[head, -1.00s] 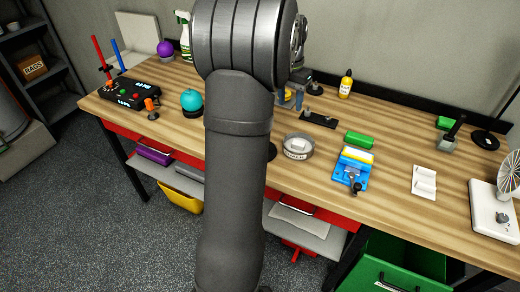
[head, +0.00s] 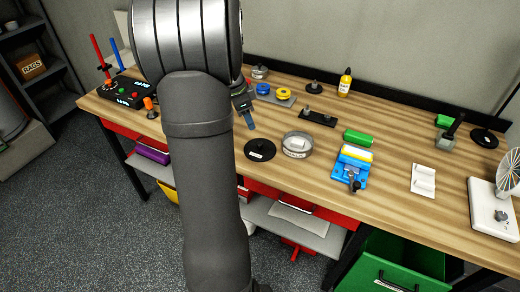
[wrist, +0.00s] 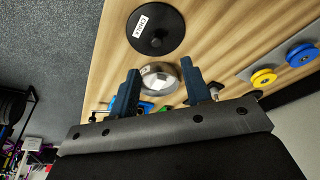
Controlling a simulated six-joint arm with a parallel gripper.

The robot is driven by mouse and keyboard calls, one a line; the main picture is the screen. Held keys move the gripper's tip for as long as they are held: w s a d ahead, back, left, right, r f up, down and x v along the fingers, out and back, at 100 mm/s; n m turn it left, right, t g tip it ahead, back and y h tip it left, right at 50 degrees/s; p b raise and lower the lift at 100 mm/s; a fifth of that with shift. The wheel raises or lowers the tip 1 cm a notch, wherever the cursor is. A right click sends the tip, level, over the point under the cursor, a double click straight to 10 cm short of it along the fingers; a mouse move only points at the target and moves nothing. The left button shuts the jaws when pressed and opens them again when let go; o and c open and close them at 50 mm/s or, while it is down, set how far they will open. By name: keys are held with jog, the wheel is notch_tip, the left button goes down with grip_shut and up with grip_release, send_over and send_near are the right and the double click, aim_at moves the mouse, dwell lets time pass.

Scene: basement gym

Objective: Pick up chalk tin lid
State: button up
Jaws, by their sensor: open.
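The chalk tin lid (head: 260,150) is a black round disc with a small knob and a white label, lying flat on the workbench near its front edge. It also shows in the wrist view (wrist: 170,22), beyond my fingertips. The round metal chalk tin (head: 297,154) stands open just right of the lid, with a white block inside. It appears in the wrist view (wrist: 150,70) between my fingers. My gripper (head: 249,118) is open and empty above the bench, behind the lid in the head view; its two blue fingers (wrist: 161,76) are spread apart. My arm hides part of the bench.
A blue-and-yellow device (head: 352,168) and a green block (head: 358,138) lie right of the tin. Behind stand a tray with blue and yellow discs (head: 284,101), a black bar with pegs (head: 318,118) and a yellow bottle (head: 345,84). Bare wood surrounds the lid.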

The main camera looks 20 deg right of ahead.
send_over(260, 143)
jog(key=a, duration=0.2)
jog(key=f, duration=0.6)
jog(key=shift+w+a, duration=0.1)
jog(key=shift+w, duration=0.15)
jog(key=x, duration=0.4)
jog(key=shift+s+d, duration=0.25)
jog(key=shift+s, duration=0.15)
jog(key=shift+d+f, duration=0.1)
jog(key=shift+f, duration=0.4)
grip_shut()
